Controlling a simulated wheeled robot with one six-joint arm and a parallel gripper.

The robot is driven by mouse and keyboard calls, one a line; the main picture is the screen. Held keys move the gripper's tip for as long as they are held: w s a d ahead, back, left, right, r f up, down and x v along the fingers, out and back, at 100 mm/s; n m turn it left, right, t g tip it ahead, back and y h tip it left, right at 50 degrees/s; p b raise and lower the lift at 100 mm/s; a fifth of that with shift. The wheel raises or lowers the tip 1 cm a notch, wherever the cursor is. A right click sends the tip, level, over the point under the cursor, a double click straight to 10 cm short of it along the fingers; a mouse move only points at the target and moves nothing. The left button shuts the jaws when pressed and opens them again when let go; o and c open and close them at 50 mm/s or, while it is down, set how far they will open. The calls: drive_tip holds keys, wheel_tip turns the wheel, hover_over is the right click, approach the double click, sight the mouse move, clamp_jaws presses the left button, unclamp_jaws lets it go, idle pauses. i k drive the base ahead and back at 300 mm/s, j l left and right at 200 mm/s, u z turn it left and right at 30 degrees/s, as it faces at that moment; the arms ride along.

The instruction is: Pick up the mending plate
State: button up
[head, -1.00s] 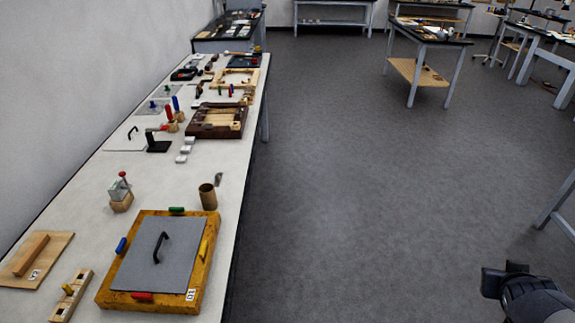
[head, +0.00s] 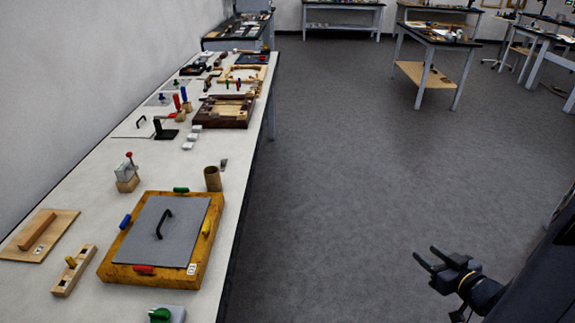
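I cannot tell for certain which piece is the mending plate. A small grey metal piece (head: 223,164) lies by the right edge of the long table, just behind a brown cup (head: 213,179). Several small pale blocks or plates (head: 190,139) lie in a row farther back. A large grey panel (head: 165,230) with a black handle sits in a yellow-brown wooden frame (head: 118,272) in the foreground. My gripper (head: 428,256) is open and empty, over the floor to the right of the table and well apart from everything on it.
The long white table (head: 75,210) runs along the left wall. A wooden board (head: 60,222), a slotted wooden block (head: 85,262), a red-knobbed stand (head: 127,173) and a dark wooden tray (head: 222,122) stand on it. The grey floor (head: 340,190) is clear; another table (head: 440,40) stands behind.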

sight(224, 163)
drive_tip(key=i+u, duration=0.15)
drive_tip(key=u, duration=0.3)
drive_tip(key=i+l+u, duration=0.1)
drive_tip(key=u, duration=0.4)
drive_tip(key=i+l+u, duration=0.15)
drive_tip(key=u, duration=0.3)
drive_tip(key=i+l+u, duration=0.15)
drive_tip(key=u, duration=0.3)
drive_tip(key=i+l+u, duration=0.1)
drive_tip(key=l, duration=0.3)
drive_tip(key=i+l+u, duration=0.15)
drive_tip(key=l, duration=0.3)
drive_tip(key=i+l+u, duration=0.1)
drive_tip(key=l, duration=0.35)
drive_tip(key=i+l+u, duration=0.15)
drive_tip(key=l, duration=0.3)
